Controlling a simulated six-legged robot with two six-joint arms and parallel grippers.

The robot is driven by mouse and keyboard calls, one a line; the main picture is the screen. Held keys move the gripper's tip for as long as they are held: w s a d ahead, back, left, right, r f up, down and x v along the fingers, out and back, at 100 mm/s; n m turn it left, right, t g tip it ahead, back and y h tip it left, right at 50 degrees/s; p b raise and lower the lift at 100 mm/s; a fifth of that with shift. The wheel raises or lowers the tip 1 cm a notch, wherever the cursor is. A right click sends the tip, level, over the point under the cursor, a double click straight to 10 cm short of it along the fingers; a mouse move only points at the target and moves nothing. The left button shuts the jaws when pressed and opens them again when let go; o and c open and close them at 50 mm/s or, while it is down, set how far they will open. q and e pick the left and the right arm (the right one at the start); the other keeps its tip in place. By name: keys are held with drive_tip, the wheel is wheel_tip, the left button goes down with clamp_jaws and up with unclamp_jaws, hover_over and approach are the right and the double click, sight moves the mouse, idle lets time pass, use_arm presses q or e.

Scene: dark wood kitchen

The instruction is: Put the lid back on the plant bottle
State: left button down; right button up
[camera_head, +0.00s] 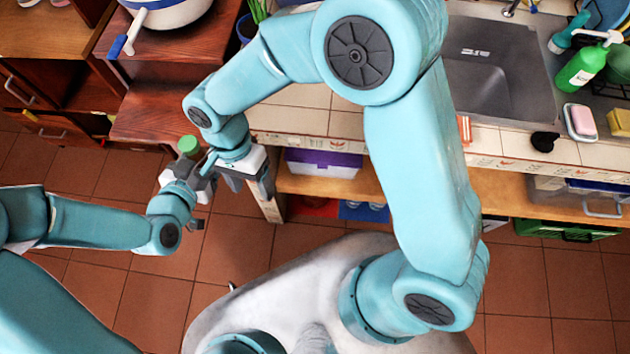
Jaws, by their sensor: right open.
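A small green round cap (188,145), which looks like the lid, shows just above my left gripper. The plant bottle's body cannot be made out; the grippers and arm links cover the area below the cap. My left gripper (186,184) comes in from the left and is close under the cap. Its fingers are partly hidden by its own wrist, so whether it grips the bottle is unclear. My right gripper (250,178) is open, just right of the cap and the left gripper, pointing down. Nothing shows between its fingers.
The dark wood cabinet (160,112) with a white pot (172,12) is behind the grippers. The tiled counter (300,118) edge lies close to my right gripper. A purple-lidded box (322,163) sits on the shelf below. Tiled floor (130,300) is open at the lower left.

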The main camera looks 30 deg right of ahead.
use_arm(q)
drive_tip(key=shift+s+d+r, duration=0.1)
drive_tip(key=shift+s, duration=0.05)
drive_tip(key=shift+d, duration=0.1)
use_arm(e)
drive_tip(key=s+d+f+n+t+y, duration=0.2)
drive_tip(key=s+d+f+n, duration=0.1)
drive_tip(key=f, duration=0.6)
drive_tip(key=s+d+f+n+t+y, duration=0.1)
drive_tip(key=s+d+f+n, duration=0.3)
drive_tip(key=d+f, duration=0.3)
wheel_tip(320, 180, down, 2)
drive_tip(key=shift+s+d+f+n+t+y, duration=0.1)
drive_tip(key=shift+s+d+n+t+y, duration=0.2)
drive_tip(key=shift+s+d+t+y, duration=0.1)
